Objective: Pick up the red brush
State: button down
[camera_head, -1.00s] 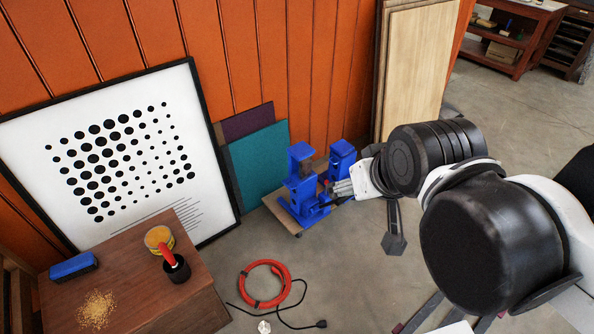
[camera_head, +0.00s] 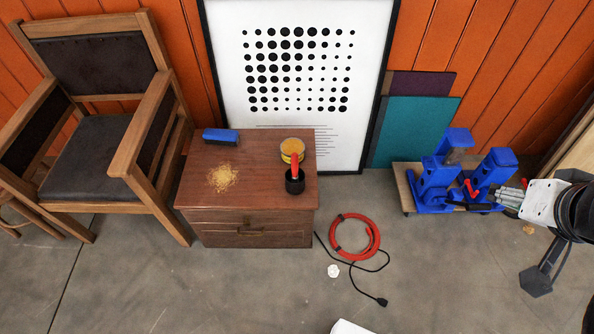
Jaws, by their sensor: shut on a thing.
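A red upright handle (camera_head: 294,163) rises from a small black round piece (camera_head: 295,184) on the wooden cabinet; I cannot tell whether this is a brush or a handle in a cup. My gripper (camera_head: 474,194) is at the right, far from the cabinet, with its grey fingers reaching left among the blue presses (camera_head: 435,188). It is shut on a small red piece (camera_head: 470,187) at its fingertips. I cannot tell whether this piece is a brush or part of a press.
On the cabinet (camera_head: 262,203) are a yellow tin (camera_head: 292,149), a blue block (camera_head: 220,136) and tan crumbs (camera_head: 223,178). An armchair (camera_head: 88,141) stands left. A red hose ring (camera_head: 341,222) and black cord lie on the floor. The front floor is mostly clear.

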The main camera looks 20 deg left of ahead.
dwell(0.3)
jog(key=c, duration=1.4)
grip_release()
jog(key=shift+c, duration=0.2)
